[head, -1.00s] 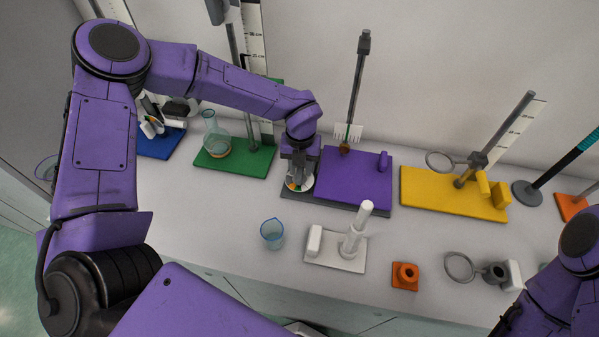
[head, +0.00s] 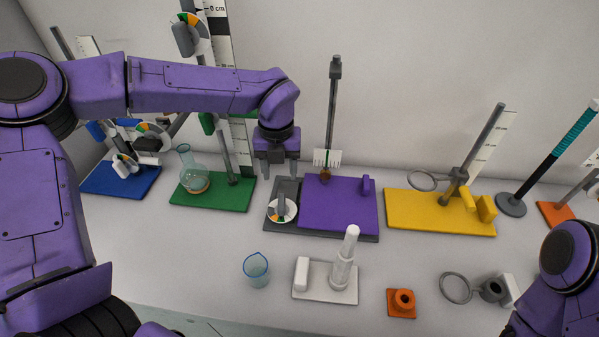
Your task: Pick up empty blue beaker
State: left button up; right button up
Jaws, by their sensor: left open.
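A small blue-tinted clear beaker (head: 256,271) stands upright on the bench near its front edge, left of the white stand. It looks empty. My left gripper (head: 279,176) is open and empty, pointing down above the grey board with the round dial, behind and above the beaker and apart from it. Of my right arm only a purple link shows at the lower right edge; its gripper is out of the frame.
A flask (head: 192,172) stands on a green base (head: 212,200). A purple base (head: 341,205), a yellow base (head: 440,214), a white stand (head: 325,290), an orange block (head: 402,303) and a grey ring clamp (head: 457,288) line the bench. Bare bench lies left of the beaker.

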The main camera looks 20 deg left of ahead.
aim_at(256, 267)
jog(key=k, duration=1.5)
